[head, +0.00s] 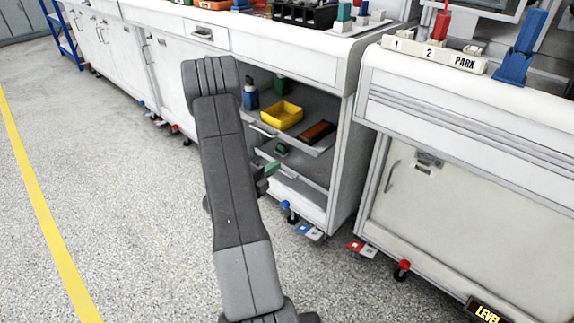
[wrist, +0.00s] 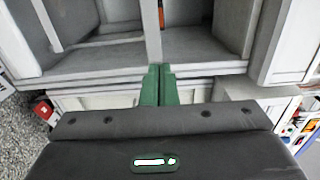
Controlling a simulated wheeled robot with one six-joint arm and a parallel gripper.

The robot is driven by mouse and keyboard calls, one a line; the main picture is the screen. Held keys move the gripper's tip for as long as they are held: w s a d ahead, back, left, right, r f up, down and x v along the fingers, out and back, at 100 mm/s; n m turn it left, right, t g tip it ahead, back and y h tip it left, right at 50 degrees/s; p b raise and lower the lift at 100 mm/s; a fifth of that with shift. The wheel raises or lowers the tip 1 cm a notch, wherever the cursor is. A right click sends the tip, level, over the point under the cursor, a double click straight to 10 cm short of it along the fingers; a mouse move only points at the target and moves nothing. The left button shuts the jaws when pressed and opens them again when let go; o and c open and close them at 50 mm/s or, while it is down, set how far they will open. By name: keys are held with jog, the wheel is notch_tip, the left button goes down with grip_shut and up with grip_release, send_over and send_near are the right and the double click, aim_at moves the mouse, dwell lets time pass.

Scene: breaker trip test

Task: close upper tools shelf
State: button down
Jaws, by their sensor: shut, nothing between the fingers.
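The upper tools shelf (head: 293,142) is a grey pull-out shelf in the open white cabinet. It appears to stick out past the cabinet front, with a pale handle (head: 262,131) on its front. It holds a yellow bin (head: 282,115) and a dark and orange item (head: 318,132). My gripper (head: 271,168) shows its green fingers low in front of the shelves, partly hidden behind my arm. In the wrist view my gripper (wrist: 160,70) has its fingers together and empty, close to a pale shelf edge (wrist: 205,70). I cannot tell whether they touch it.
A lower shelf (head: 310,172) with a green item (head: 281,148) lies beneath. Cabinet side posts flank the opening. A second bench (head: 460,190) stands at right. Red and blue foot pedals (head: 308,231) sit near the floor. The floor (head: 110,180) at left is clear.

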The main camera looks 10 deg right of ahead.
jog(key=b, duration=0.3)
send_near(306, 146)
jog(key=x, duration=0.5)
jog(key=shift+d, duration=0.25)
jog(key=shift+w+d+r+b, duration=0.1)
jog(key=shift+w+d+b, duration=0.2)
jog(key=shift+w+d, duration=0.25)
